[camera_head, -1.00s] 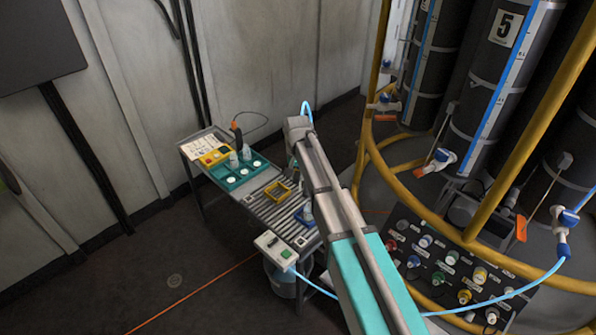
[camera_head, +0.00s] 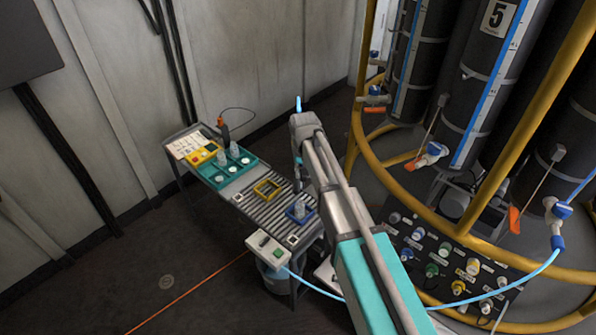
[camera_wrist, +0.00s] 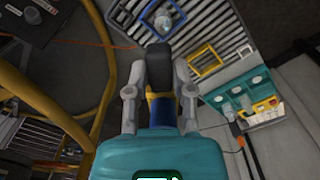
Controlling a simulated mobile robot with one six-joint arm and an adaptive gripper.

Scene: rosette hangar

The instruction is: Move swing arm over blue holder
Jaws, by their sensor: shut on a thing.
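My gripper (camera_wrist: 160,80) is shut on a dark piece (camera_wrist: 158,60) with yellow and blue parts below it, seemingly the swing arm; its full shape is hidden. The blue holder (camera_head: 288,213) is a square frame near the right end of the roller table, with a clear bottle (camera_head: 299,208) upright in it. It also shows at the top of the wrist view (camera_wrist: 146,20), ahead of the fingertips. In the head view my gripper (camera_head: 297,175) is above the table's far side, beyond the holder and largely hidden by my arm; it is not over the holder.
An empty yellow frame (camera_head: 257,189) sits left of the blue holder on the rollers. A teal tray (camera_head: 214,173) with bottles stands farther left. A control box with a green button (camera_head: 267,246) is at the front edge. A yellow railing (camera_head: 357,120) and dark cylinders are on the right.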

